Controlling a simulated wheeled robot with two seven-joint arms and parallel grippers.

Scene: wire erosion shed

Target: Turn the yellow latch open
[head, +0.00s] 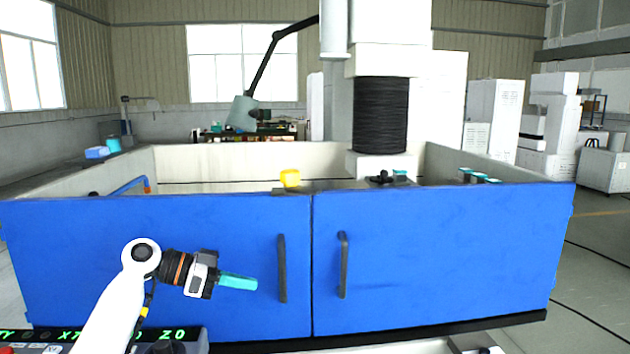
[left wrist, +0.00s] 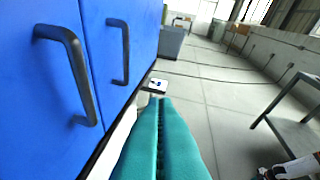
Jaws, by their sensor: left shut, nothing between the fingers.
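My left gripper (head: 256,284) is in front of the left blue door (head: 150,225), below and left of the latch. Its teal fingers are shut with nothing between them and point right toward the left door's black handle (head: 282,268). In the left wrist view the shut fingers (left wrist: 162,102) fill the bottom middle, with both handles beside them on the left. The latch is not visible in the left wrist view. My right gripper is not in view.
The right blue door (head: 440,250) has its own black handle (head: 343,264). A pale machine tub wall (head: 230,157) rises behind the doors, and a grey lamp (head: 242,113) hangs above it. Open floor (left wrist: 225,120) lies in front of the doors.

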